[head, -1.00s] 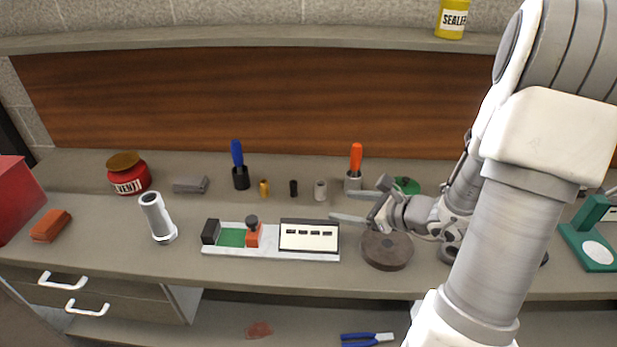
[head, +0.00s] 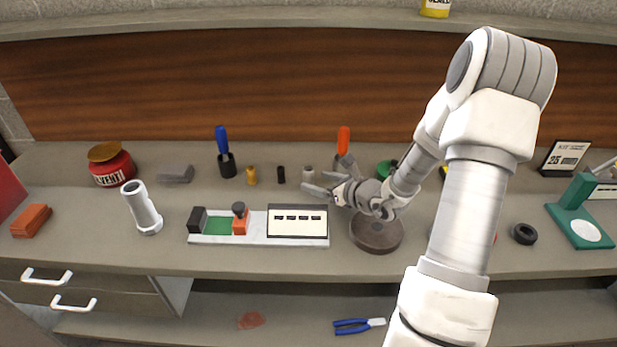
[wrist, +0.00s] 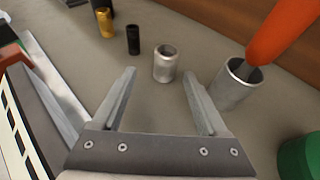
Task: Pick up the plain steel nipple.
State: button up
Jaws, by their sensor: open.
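The plain steel nipple (head: 308,173) is a short grey hollow cylinder standing upright on the bench. In the wrist view the nipple (wrist: 165,64) shows its open top, lined up with the gap between my fingertips. My gripper (head: 322,174) is open and empty, with its fingers pointing at the nipple from the right. In the wrist view my gripper (wrist: 159,73) has one finger on each side of the line to the nipple. I see no contact, and I cannot tell if the tips are level with it.
A black nipple (head: 281,174) and a brass one (head: 251,176) stand to the left. A steel cup (wrist: 237,86) with an orange-handled tool is close on the right. A round brown disc (head: 376,234) lies below my gripper, and a white-and-green fixture (head: 258,240) lies in front.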

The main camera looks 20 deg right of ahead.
aim_at(313, 175)
jog(key=shift+w+d+r+x, duration=0.1)
jog(key=shift+x, duration=0.8)
jog(key=shift+w+d+r+x, duration=0.1)
jog(key=shift+r+x, duration=0.05)
jog(key=shift+x, duration=0.75)
jog(key=shift+w+d+r+x, duration=0.1)
jog(key=shift+x, duration=0.75)
grip_shut()
